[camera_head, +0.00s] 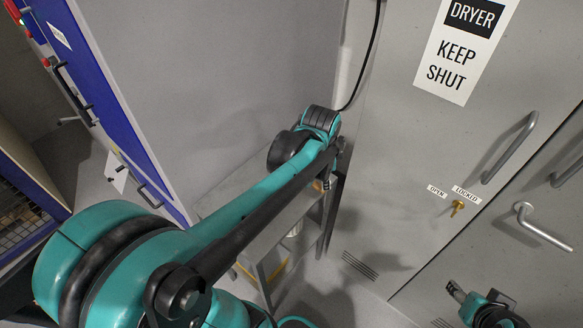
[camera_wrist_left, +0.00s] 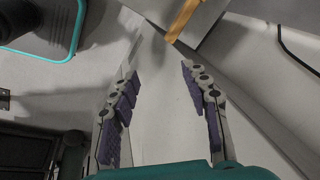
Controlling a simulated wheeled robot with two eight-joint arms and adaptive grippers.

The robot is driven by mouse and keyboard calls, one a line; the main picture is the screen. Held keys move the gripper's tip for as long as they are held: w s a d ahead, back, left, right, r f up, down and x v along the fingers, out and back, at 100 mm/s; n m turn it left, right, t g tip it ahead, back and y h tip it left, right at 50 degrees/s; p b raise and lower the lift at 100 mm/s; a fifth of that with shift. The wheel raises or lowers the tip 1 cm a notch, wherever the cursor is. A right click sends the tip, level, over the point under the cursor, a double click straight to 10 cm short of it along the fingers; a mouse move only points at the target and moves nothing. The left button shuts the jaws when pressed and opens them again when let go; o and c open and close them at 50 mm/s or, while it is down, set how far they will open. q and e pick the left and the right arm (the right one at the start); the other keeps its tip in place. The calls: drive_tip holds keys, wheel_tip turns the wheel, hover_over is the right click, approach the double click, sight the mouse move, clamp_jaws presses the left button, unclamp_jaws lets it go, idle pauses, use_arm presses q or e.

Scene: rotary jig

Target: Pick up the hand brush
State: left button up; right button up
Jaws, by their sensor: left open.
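A tan, wooden-looking strip (camera_wrist_left: 184,18), possibly the handle of the hand brush, shows at the top of the left wrist view. It lies over a grey metal edge and runs out of the picture; no bristles show. My left gripper (camera_wrist_left: 160,71) is open, with nothing between its purple-padded fingers. The strip is beyond the fingertips, apart from them. In the head view my left arm reaches over a grey metal cart (camera_head: 262,240) and hides most of its top and the gripper. A small tan patch (camera_head: 319,184) shows beside the arm's end. My right gripper (camera_head: 458,293) is at the lower right, away from the cart.
A grey cabinet door (camera_head: 400,150) with a "DRYER KEEP SHUT" sign (camera_head: 462,45), a brass key (camera_head: 457,207) and metal handles stands right of the cart. A blue-framed unit (camera_head: 115,110) stands at the left. A black cable (camera_head: 371,50) hangs behind. Floor is clear right of the cart.

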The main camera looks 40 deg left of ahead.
use_arm(q)
drive_tip(key=w+a+f+m+g, duration=0.1)
drive_tip(key=w+a+f+m, duration=0.1)
drive_tip(key=f, duration=0.1)
drive_tip(key=w+a+f+m+g, duration=0.1)
drive_tip(key=w+a+f+m, duration=0.2)
drive_tip(key=f, duration=0.1)
drive_tip(key=w+a+f+m+g, duration=0.1)
drive_tip(key=w+a+f+m, duration=0.2)
drive_tip(key=shift+a+f+h+p, duration=0.15)
drive_tip(key=shift+a+h+p, duration=0.05)
drive_tip(key=shift+h+p, duration=0.1)
drive_tip(key=shift+a+f+m, duration=0.15)
drive_tip(key=shift+f+m, duration=0.2)
drive_tip(key=shift+m, duration=0.05)
drive_tip(key=shift+f, duration=0.4)
drive_tip(key=f+b, duration=0.1)
drive_tip(key=f, duration=0.1)
drive_tip(key=f+b, duration=0.1)
drive_tip(key=f, duration=0.1)
drive_tip(key=f+b, duration=0.1)
drive_tip(key=f, duration=0.1)
drive_tip(key=shift+a+f, duration=0.1)
drive_tip(key=shift+a, duration=0.2)
drive_tip(key=shift+f, duration=0.4)
drive_tip(key=shift+r, duration=0.1)
drive_tip(key=shift+c, duration=1.3)
clamp_jaws()
